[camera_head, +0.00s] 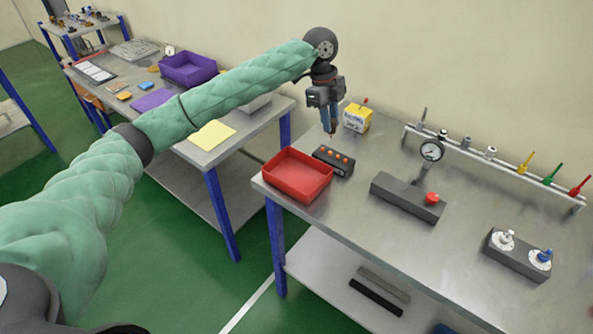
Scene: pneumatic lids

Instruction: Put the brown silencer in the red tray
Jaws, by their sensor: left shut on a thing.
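The red tray (297,176) sits at the left front corner of the near metal table and looks empty. My left gripper (331,124) points down above the table, behind and to the right of the tray. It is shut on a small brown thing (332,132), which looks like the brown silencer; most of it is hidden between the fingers. The silencer is over the back of a dark block (318,155) with several orange-brown pieces on top. My right gripper is not in view.
A yellow box (357,117) stands close behind the gripper. A grey block with a red button (408,198), a gauge (431,151), a rail with coloured fittings (500,167) and a block with two valves (517,254) are to the right. Another table (178,152) is at left.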

